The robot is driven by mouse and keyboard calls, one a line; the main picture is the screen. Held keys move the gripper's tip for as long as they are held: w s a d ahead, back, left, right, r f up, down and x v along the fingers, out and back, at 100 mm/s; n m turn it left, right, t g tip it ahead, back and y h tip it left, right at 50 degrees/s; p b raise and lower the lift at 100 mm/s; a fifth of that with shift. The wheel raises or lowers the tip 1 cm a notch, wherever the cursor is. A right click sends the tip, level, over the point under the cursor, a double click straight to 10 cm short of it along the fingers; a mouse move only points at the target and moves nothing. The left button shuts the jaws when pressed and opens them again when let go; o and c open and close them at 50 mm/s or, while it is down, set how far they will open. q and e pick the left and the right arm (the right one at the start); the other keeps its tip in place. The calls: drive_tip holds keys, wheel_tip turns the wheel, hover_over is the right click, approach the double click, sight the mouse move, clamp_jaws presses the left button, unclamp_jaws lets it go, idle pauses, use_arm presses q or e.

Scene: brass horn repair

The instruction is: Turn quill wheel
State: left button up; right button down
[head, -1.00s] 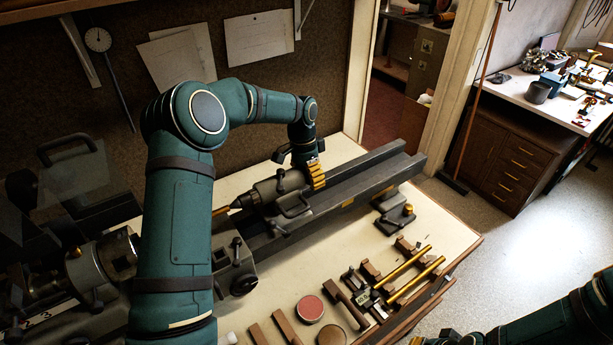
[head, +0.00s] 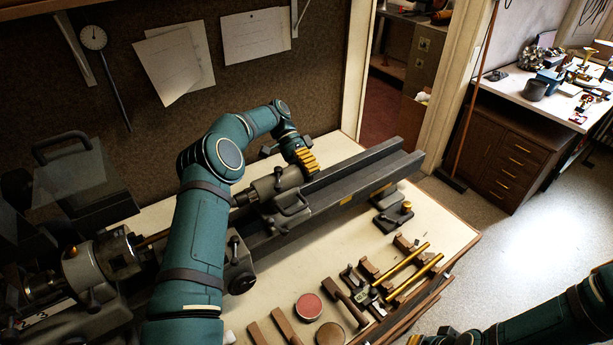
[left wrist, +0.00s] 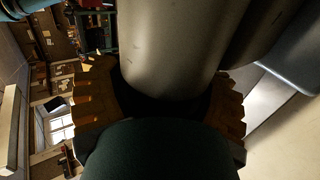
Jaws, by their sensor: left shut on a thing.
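The tailstock (head: 270,187), a grey cylindrical casting with a lever on its near side, sits on the lathe bed (head: 360,172). My left gripper (head: 305,160) is at the tailstock's right end, its yellow ridged finger showing. It is shut on the quill wheel, which is mostly hidden by the fingers. In the left wrist view, the yellow fingers of the left gripper (left wrist: 160,105) lie either side of a dark shape, with the grey tailstock barrel (left wrist: 170,45) beyond.
The headstock and chuck (head: 118,255) stand at the left, partly behind my left arm. Wooden-handled tools (head: 345,300), brass rods (head: 408,262) and a red round tin (head: 309,307) lie on the bench front. A grey block (head: 392,213) sits near the bed. Floor at right is clear.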

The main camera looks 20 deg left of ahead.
use_arm(q)
drive_tip(key=shift+d+r+h, duration=0.1)
drive_tip(key=shift+h, duration=0.3)
drive_tip(key=o, duration=1.1)
drive_tip(key=shift+o, duration=0.2)
drive_tip(key=shift+y, duration=0.3)
